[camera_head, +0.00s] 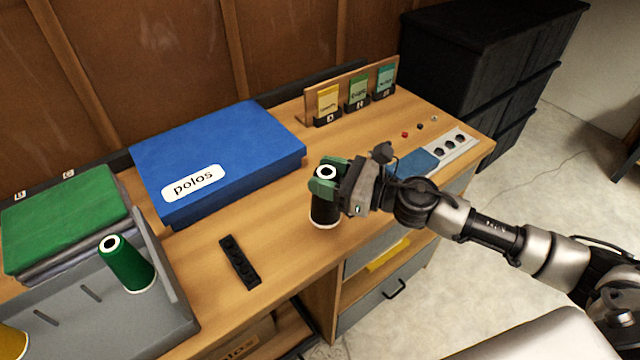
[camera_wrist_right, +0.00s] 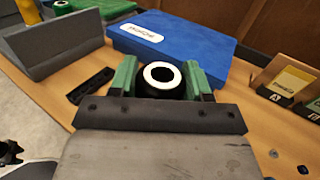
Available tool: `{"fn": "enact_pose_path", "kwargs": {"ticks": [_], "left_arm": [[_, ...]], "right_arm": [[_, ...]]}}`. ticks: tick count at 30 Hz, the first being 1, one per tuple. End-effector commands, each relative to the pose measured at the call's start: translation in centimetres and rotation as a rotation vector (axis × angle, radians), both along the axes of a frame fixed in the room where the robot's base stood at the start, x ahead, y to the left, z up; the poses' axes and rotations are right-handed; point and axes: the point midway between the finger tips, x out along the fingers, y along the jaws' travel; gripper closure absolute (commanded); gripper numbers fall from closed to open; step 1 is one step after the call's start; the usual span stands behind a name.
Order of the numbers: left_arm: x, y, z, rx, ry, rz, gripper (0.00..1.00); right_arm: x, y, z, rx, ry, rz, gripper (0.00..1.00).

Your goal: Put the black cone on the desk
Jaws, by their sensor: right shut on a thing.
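The black cone (camera_head: 325,212) is a dark thread cone with a white ring on top. It is upright at the front edge of the wooden desk (camera_head: 290,240); I cannot tell whether its base touches the top. My right gripper (camera_head: 326,182), with green fingers, is shut on its upper part. In the right wrist view the cone (camera_wrist_right: 162,78) sits between the two green fingers of the right gripper (camera_wrist_right: 165,82). My left gripper is not in view.
A blue box marked polos (camera_head: 220,150) lies behind the cone. A grey tray (camera_head: 180,322) with a green cone (camera_head: 125,264) stands at left. A black slotted strip (camera_head: 239,262) lies between. Card holders (camera_head: 357,92) and a socket strip (camera_head: 450,144) are at right.

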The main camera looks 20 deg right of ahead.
Motion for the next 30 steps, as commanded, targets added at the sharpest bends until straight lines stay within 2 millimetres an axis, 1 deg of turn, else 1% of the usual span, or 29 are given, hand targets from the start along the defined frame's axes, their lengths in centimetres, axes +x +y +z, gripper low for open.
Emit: {"fn": "enact_pose_path", "kwargs": {"ticks": [1, 4, 6, 10, 13, 16, 22, 26, 27, 29, 30], "left_arm": [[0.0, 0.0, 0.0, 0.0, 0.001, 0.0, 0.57], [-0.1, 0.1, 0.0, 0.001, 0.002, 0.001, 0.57], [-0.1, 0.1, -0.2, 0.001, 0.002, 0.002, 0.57], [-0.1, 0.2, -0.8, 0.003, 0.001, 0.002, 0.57], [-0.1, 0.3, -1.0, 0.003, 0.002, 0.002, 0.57], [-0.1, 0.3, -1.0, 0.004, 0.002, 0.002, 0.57], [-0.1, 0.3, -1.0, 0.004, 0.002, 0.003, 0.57], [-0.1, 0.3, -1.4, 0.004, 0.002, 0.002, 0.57], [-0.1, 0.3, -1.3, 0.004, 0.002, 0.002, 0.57], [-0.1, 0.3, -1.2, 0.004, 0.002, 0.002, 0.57], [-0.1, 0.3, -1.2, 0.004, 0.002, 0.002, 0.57]], "right_arm": [[0.7, 0.2, -0.4, 0.003, 0.0, -0.002, 0.93], [1.4, 0.5, -0.8, 0.0, -0.001, -0.001, 0.93], [1.5, 0.7, -1.4, 0.001, 0.0, 0.0, 0.93], [1.4, 0.7, -3.5, 0.003, 0.005, -0.001, 0.93], [1.5, 0.6, -4.7, 0.003, 0.004, -0.002, 0.93], [1.5, 0.6, -5.0, 0.001, 0.0, -0.001, 0.93], [1.5, 0.6, -5.0, 0.0, -0.001, -0.001, 0.93], [1.5, 0.6, -5.4, 0.001, -0.001, -0.001, 0.93], [1.5, 0.5, -5.4, 0.0, 0.0, -0.001, 0.49], [1.5, 0.6, -5.3, 0.0, 0.0, -0.001, 0.4], [1.5, 0.5, -5.3, 0.0, 0.0, -0.001, 0.34]]}}
